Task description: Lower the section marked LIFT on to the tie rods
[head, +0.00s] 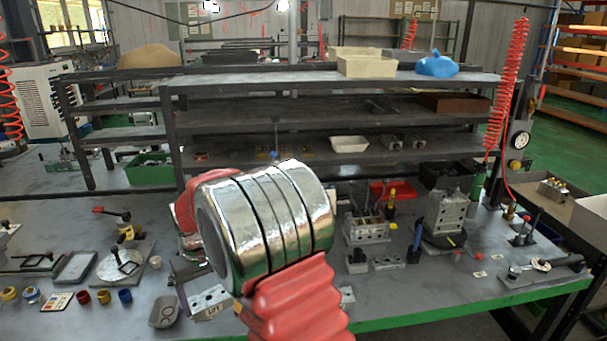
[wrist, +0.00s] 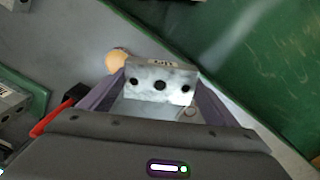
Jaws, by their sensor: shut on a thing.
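The section marked LIFT (wrist: 175,76) is a pale metal block with dark round holes. In the wrist view it sits between the two purple-grey fingers of my gripper (wrist: 158,86), which is shut on it, with its label along the far edge. My arm hides most of the gripper there. Grey valve blocks stand on the bench right of my arm, one group (head: 366,228) near the middle and a taller stack (head: 447,214) further right. I cannot make out the tie rods clearly.
A grey dish (head: 164,311) and several small coloured rings lie at front left. In the wrist view a red handle (wrist: 52,117) and a grey block (wrist: 10,103) are at left; green floor fills the right.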

